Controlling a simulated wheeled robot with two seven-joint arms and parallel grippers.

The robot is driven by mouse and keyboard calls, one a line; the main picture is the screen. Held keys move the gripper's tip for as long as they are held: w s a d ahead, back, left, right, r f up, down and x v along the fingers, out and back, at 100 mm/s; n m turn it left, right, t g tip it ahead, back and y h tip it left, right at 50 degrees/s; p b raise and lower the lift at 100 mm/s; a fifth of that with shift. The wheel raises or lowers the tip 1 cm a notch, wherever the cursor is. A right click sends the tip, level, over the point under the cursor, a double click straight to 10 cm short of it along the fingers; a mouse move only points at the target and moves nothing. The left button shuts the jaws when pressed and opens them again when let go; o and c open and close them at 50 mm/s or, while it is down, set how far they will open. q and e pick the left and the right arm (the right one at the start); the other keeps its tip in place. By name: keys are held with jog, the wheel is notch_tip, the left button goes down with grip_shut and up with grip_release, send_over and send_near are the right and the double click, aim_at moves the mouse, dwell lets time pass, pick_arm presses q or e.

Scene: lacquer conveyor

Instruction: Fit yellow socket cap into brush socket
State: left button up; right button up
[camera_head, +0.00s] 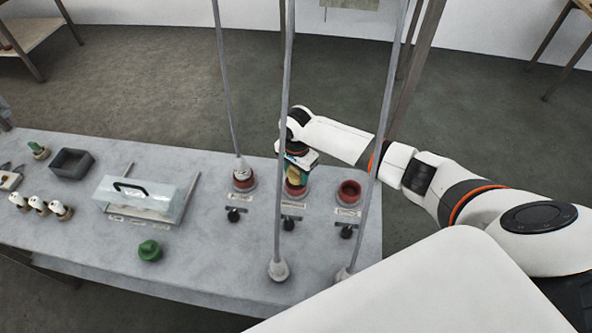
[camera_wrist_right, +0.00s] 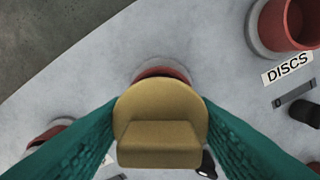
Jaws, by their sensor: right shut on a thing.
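My right gripper (camera_head: 296,163) is shut on the yellow socket cap (camera_head: 293,174), directly over the middle red socket (camera_head: 296,190). In the right wrist view the yellow cap (camera_wrist_right: 160,105) sits between the teal fingers, its raised grip block toward the camera. A red rim of the middle socket (camera_wrist_right: 162,71) shows just beyond the cap; the cap hides the rest, so I cannot tell whether it is seated. The middle socket's label is not readable. The right socket (camera_head: 349,191) is open and labelled DISCS in the wrist view. My left gripper is not in view.
A green cap (camera_head: 149,251), a clear box with a black handle (camera_head: 143,197), a dark tray (camera_head: 71,163) and several white-tipped pieces (camera_head: 39,205) stand leftward.

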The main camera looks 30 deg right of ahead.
dwell(0.4)
jog(key=shift+p, duration=0.55)
dwell(0.4)
jog(key=shift+p, duration=0.45)
dwell(0.4)
jog(key=shift+p, duration=0.4)
jog(key=shift+f+b, duration=0.5)
jog(key=shift+f, duration=0.5)
jog(key=o, duration=1)
jog(key=shift+o, duration=0.2)
